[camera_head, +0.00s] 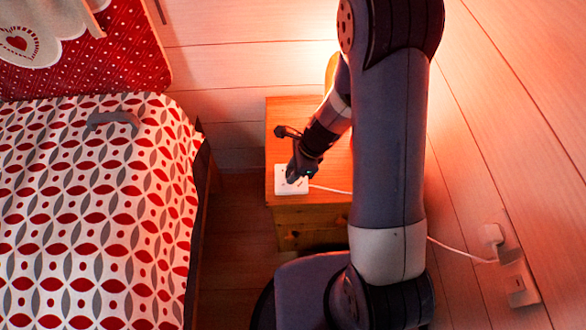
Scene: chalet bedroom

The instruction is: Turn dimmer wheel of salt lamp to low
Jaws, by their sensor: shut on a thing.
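The white dimmer box (283,188) lies near the front left of the wooden nightstand (320,220), with a white cord running off to the right. My gripper (292,180) points down onto the box and is shut on its dimmer wheel. The wheel itself is hidden under the fingers, so its setting cannot be read. The salt lamp is mostly hidden behind my arm; an orange edge (331,68) shows at the back of the nightstand, with a warm glow on the wall.
A bed with a red, grey and white patterned cover (95,215) stands at the left, with a dark grey object (115,118) on it. A narrow floor gap lies between bed and nightstand. A white plug and wall socket (517,280) are at the right.

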